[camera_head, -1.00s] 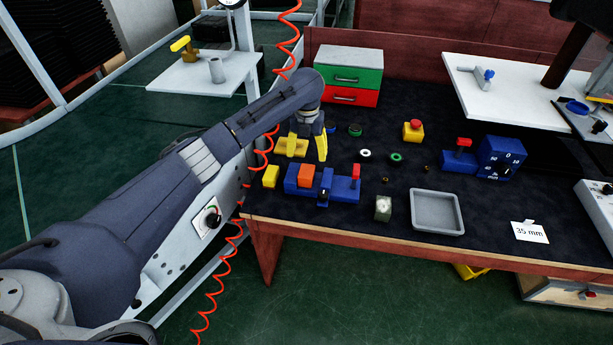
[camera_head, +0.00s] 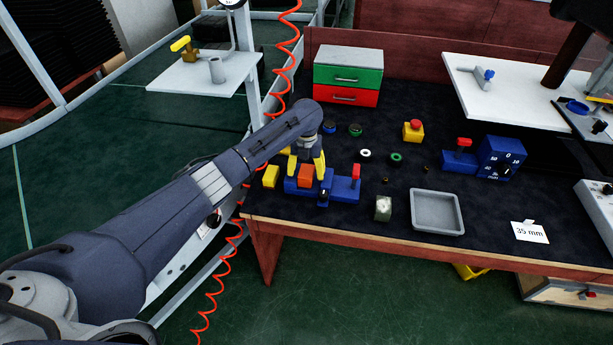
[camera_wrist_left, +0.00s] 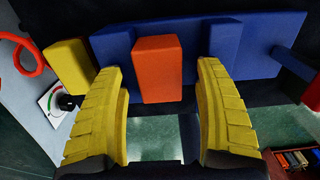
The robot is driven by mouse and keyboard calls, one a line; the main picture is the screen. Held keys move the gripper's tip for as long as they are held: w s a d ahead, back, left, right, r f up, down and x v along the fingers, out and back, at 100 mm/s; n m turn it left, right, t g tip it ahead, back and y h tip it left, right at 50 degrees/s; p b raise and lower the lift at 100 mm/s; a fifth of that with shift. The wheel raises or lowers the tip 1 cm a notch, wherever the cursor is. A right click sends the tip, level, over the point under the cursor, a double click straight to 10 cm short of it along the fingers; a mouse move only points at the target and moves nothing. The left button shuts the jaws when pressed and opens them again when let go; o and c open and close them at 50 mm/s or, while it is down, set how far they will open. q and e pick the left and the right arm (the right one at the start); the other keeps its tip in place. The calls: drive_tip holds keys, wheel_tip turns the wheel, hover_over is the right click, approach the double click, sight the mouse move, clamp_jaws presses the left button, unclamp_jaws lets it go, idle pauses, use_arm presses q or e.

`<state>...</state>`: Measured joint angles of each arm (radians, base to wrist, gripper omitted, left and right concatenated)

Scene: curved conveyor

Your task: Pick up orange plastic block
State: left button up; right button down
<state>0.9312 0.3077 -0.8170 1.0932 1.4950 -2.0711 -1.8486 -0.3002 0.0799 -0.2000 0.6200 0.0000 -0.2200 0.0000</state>
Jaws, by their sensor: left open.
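The orange plastic block (camera_head: 305,176) sits upright in the blue fixture (camera_head: 345,189) near the left front edge of the bench. In the left wrist view the orange block (camera_wrist_left: 158,68) stands between and just beyond the tips of my open, yellow-fingered left gripper (camera_wrist_left: 162,72). In the head view the left gripper (camera_head: 306,166) is just behind and above the block, its fingers on either side of it. I cannot tell whether they touch it. My right gripper does not show.
A yellow block (camera_head: 271,176) stands just left of the fixture. A red-topped part (camera_head: 356,171) rises on the fixture's right. A green and red drawer box (camera_head: 348,75) stands behind.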

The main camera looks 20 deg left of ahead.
use_arm(q)
drive_tip(key=shift+f, duration=0.1)
drive_tip(key=shift+c, duration=0.4)
drive_tip(key=c, duration=1.3)
drive_tip(key=shift+o, duration=0.2)
